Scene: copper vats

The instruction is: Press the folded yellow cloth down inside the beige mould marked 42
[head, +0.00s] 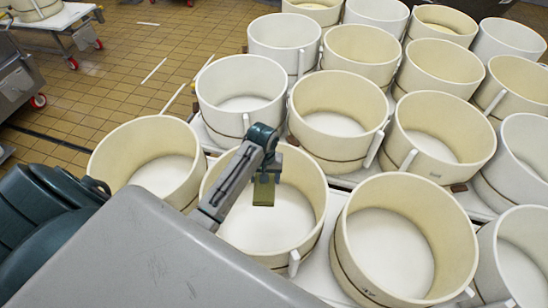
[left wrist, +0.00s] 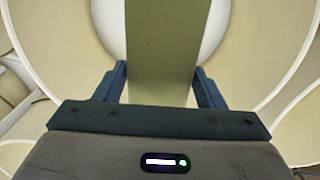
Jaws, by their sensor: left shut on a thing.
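My left gripper (head: 268,168) comes in from the left, above the open top of a beige mould (head: 309,187) in the front row. It is shut on the folded yellow cloth (head: 264,192), which looks olive and hangs down as a flat strip over the mould's pale floor. In the left wrist view the cloth (left wrist: 160,45) runs between the two fingers (left wrist: 161,88). I cannot tell whether its lower end touches the floor. No number 42 is readable on the mould. My right gripper is not in view.
Similar round moulds crowd around on white tables: one at the left (head: 118,153), one at the right (head: 350,240), and several behind, including a white one (head: 215,85). Their rims stand close together. Tiled floor (head: 110,85) is open at the left.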

